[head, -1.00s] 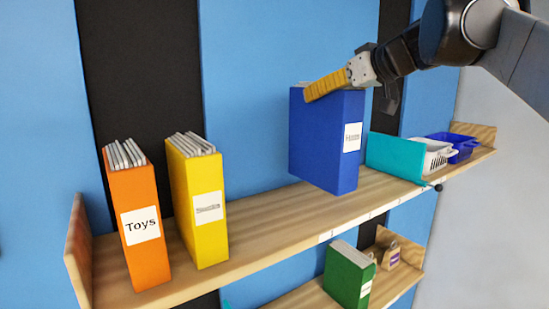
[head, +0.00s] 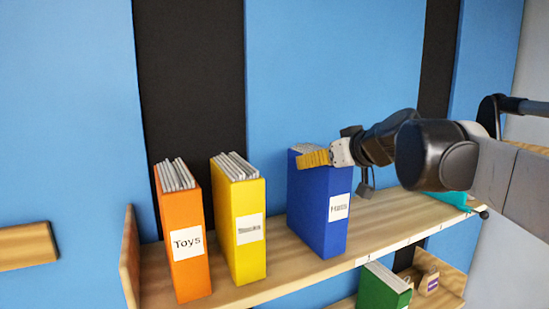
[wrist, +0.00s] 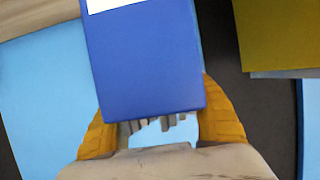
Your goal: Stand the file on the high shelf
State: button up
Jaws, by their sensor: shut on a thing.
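A blue file (head: 318,210) with a white label stands upright over the high shelf (head: 372,238), right of the yellow file (head: 238,225). The wrist view shows the fingers (wrist: 163,125) on both sides of the blue file (wrist: 143,65). An orange file (head: 183,240) labelled "Toys" stands left of the yellow one.
A wooden end panel (head: 130,255) closes the high shelf's left. Bare board shows right of the blue file.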

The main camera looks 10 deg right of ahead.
jog(key=shift+f, duration=0.15)
jog(key=o, duration=1.4)
jog(key=shift+f, duration=0.15)
jog(key=b+v, duration=0.3)
jog(key=v, duration=0.9)
jog(key=s+a+f+m+g+h, duration=0.1)
jog(key=s+f, duration=0.5)
jog(key=f, duration=0.6)
jog(key=s+a+f+m+g+h, duration=0.1)
jog(key=s+f+g, duration=0.2)
jog(key=f, duration=0.9)
jog(key=s+a+f+m+g+h, duration=0.1)
jog(key=s+a+f+h, duration=0.1)
jog(key=s+f, duration=0.7)
notch_tip(320, 180, down, 3)
jog(key=shift+r+m+g, duration=0.1)
jog(key=shift+m+g, duration=0.2)
jog(key=shift+g, duration=0.1)
